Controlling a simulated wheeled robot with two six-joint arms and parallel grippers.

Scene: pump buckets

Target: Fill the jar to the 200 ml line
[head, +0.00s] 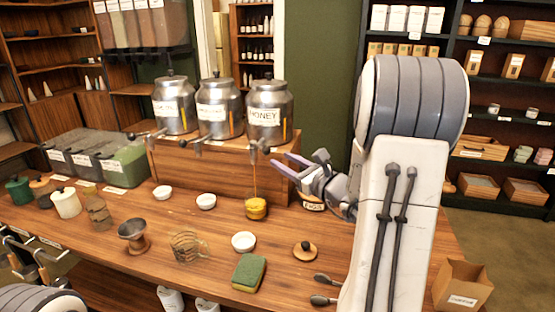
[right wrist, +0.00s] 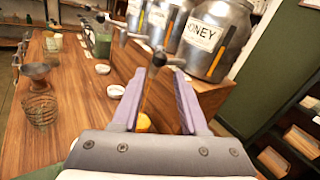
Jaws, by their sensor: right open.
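The honey dispenser (head: 269,97) is a metal pot with a "HONEY" label on the wooden stand; it also shows in the right wrist view (right wrist: 225,42). Its tap (head: 259,146) is at the front, and a thin amber stream runs from it down to the small jar (head: 256,208). The jar holds yellow-amber honey; I cannot read its line or exact level. My right gripper (head: 281,160) is open and empty beside the tap. In the right wrist view the tap's dark knob (right wrist: 158,58) shows just beyond and between the fingertips. My left gripper is out of view.
Two more metal pots (head: 220,106) stand left of the honey one on the wooden stand (head: 215,165). White bowls (head: 244,242), a sponge (head: 249,272), a wire basket (head: 188,245), a wooden lid (head: 305,249) and a dark funnel (head: 132,230) are spread over the table.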

